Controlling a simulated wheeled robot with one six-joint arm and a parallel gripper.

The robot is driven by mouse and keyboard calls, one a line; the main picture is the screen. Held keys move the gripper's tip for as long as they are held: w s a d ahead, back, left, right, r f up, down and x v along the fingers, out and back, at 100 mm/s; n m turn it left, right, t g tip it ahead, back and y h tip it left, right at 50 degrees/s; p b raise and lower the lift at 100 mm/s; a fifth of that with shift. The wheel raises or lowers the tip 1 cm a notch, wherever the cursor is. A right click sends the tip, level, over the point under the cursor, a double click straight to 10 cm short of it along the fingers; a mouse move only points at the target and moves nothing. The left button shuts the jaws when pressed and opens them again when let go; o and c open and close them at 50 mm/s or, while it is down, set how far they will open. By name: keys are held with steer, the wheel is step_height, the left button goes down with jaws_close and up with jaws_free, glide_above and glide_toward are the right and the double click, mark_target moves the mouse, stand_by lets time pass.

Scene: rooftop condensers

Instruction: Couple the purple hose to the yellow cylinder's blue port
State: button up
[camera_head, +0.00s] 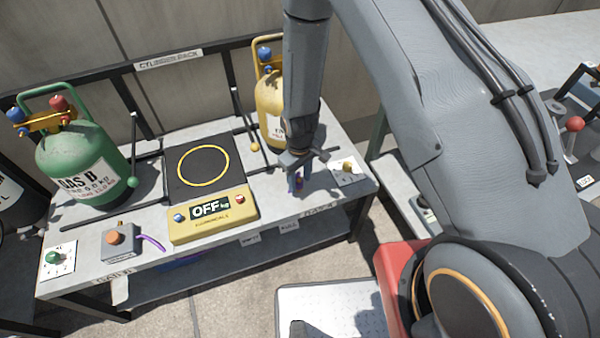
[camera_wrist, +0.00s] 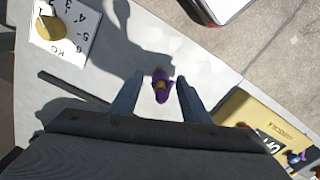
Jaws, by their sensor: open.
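My gripper (camera_head: 297,182) points down over the right part of the bench, fingers open. In the wrist view, a purple piece with an orange-yellow middle (camera_wrist: 161,88) lies between the spread fingers (camera_wrist: 159,80), with gaps on both sides; I cannot tell if it is the hose's end. A short purple hose (camera_head: 152,242) shows at the bench's front left, beside a grey box with an orange knob (camera_head: 118,240). The yellow cylinder (camera_head: 269,105) stands at the back, partly hidden by my arm. A blue fitting (camera_head: 264,54), perhaps its blue port, shows at its top.
A green cylinder (camera_head: 82,165) stands at the left of the bench (camera_head: 150,205). A scale with a black plate and yellow front (camera_head: 213,214) reads OFF. Dial cards with a green knob (camera_head: 58,257) and a yellow knob (camera_head: 348,166) lie at either end. Thin rods stand behind the scale.

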mark_target(299, 177)
steer(key=shift+f, duration=0.2)
jaws_close()
stand_by(0.3)
steer(key=shift+r, duration=0.4)
stand_by(0.4)
steer(key=shift+r+p, duration=1.6)
steer(key=shift+r, duration=0.5)
steer(key=c, duration=0.8)
jaws_free()
jaws_close()
